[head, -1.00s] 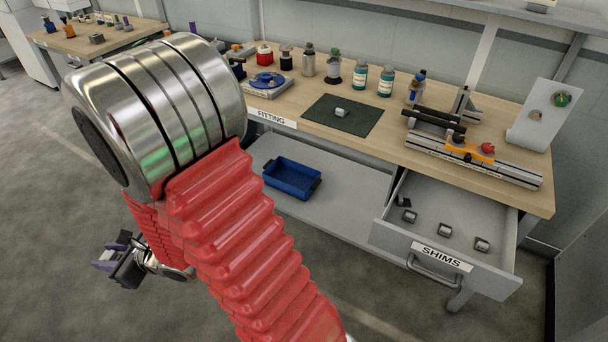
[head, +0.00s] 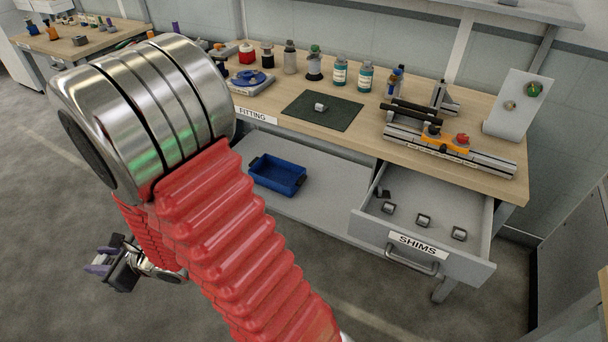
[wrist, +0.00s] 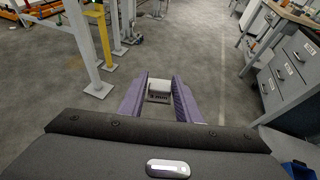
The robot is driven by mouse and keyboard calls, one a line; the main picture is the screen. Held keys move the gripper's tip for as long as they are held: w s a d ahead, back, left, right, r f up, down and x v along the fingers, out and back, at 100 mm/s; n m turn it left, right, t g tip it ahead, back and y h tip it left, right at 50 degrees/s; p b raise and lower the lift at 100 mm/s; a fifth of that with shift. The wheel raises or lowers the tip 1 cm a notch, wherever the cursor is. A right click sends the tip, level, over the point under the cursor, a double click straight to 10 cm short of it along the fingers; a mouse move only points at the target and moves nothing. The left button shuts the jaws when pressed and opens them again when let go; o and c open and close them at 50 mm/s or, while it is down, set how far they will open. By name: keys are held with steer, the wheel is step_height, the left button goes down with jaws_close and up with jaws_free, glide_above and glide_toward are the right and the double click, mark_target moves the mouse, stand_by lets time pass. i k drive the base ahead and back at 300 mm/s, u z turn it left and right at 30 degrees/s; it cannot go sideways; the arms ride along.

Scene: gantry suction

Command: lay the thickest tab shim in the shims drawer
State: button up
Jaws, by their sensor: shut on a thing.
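My gripper (head: 102,264) hangs low over the floor at the left of the head view, away from the bench. In the wrist view my gripper (wrist: 160,82) has its purple fingers shut on a small pale tab shim (wrist: 159,89). The shim has a dark marked face; I cannot read the marking surely. The shims drawer (head: 420,244) is pulled open at the bench's right end, with a SHIMS label on its front. Several small shims lie in it, such as this one (head: 424,220). Another small shim (head: 320,107) lies on the dark green mat (head: 338,119).
The bench (head: 270,102) carries bottles, a blue-topped device (head: 250,83) and a rail fixture (head: 445,146). A blue bin (head: 277,175) stands on the lower shelf. The wrist view shows open floor, yellow and white posts (wrist: 102,35) and a grey drawer cabinet (wrist: 285,75).

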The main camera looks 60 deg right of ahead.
mark_target(462, 222)
steer(key=z, duration=0.9)
steer(key=i, duration=0.1)
steer(key=u, duration=2.4)
steer(key=k, duration=0.5)
steer(key=u, duration=1.2)
steer(key=i, duration=0.1)
steer(key=z, duration=2.75)
